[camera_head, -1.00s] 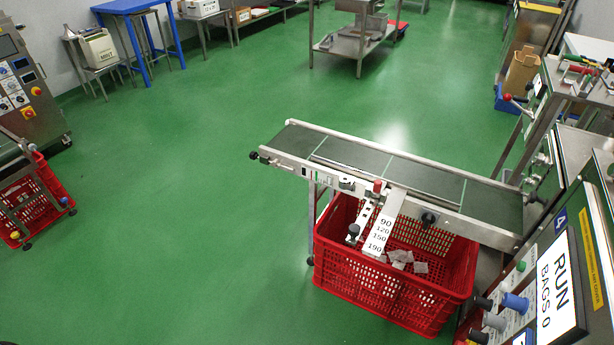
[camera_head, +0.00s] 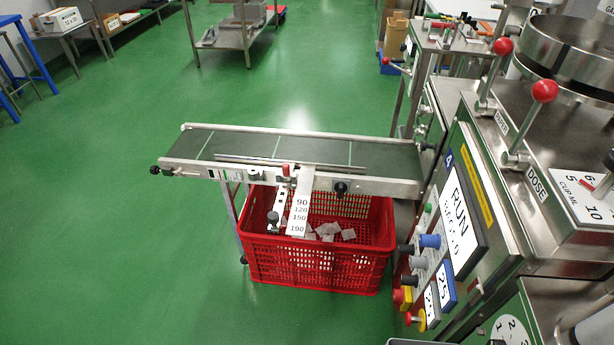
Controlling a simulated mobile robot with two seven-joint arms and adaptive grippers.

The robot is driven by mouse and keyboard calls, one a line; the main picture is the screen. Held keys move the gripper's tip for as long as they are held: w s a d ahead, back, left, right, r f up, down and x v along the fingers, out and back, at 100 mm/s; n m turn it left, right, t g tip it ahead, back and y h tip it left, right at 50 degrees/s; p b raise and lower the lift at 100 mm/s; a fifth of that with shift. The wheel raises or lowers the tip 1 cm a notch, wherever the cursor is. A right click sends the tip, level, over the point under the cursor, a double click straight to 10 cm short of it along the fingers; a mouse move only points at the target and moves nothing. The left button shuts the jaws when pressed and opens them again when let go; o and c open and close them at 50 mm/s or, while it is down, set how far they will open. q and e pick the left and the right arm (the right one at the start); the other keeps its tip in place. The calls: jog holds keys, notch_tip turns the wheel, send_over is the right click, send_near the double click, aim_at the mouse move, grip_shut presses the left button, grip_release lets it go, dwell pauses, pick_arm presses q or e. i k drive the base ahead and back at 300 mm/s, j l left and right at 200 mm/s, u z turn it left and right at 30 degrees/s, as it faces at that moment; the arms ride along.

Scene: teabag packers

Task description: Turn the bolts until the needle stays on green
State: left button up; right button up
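A conveyor belt (camera_head: 270,147) with a metal frame stands in the middle. Black knobs sit on its near side, one at the left end (camera_head: 167,170) and one right of centre (camera_head: 341,188); I cannot tell whether they are the bolts. A small plate with green and dark marks (camera_head: 229,176) is on the near rail, but no needle can be made out on it. Neither of my grippers is in view.
A red crate (camera_head: 315,272) holding several teabags stands under the conveyor. A machine on the right has a RUN display (camera_head: 461,222), knobs and red-balled levers (camera_head: 545,91). A steel table (camera_head: 248,22) stands at the back. The green floor (camera_head: 110,200) is clear on the left.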

aim_at(155, 170)
jog(key=i+j+z, duration=0.2)
jog(key=j, duration=0.7)
jog(key=j+z, duration=0.15)
jog(key=j, duration=0.75)
jog(key=j+z, duration=0.2)
jog(key=j, duration=0.75)
jog(key=j+z, duration=0.15)
jog(key=j, duration=0.75)
jog(key=k+j+z, duration=0.2)
jog(key=j, duration=0.7)
jog(key=i, duration=0.05)
